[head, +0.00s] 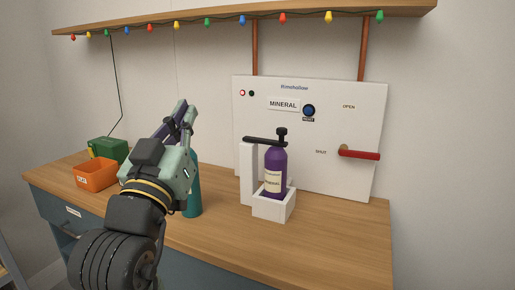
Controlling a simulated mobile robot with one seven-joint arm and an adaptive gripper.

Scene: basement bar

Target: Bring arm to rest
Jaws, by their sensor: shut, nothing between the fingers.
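My arm rises from the lower left in the head view. My gripper (183,112) points up and away over the left part of the wooden counter, and its fingers are together with nothing between them. It is apart from the white panel (330,185) at the back. A purple bottle (275,165) with a black cap stands upright in a white holder (272,208), right of my gripper. A black bar crosses by the bottle's neck. A red-handled lever (359,154) on the panel lies about level, beside the word SHUT.
A teal bottle (193,195) stands on the counter (320,240), partly hidden behind my gripper. An orange bin (96,173) and a green bin (108,149) sit at the left. A shelf (230,17) with coloured bulbs hangs above. The counter's front right is clear.

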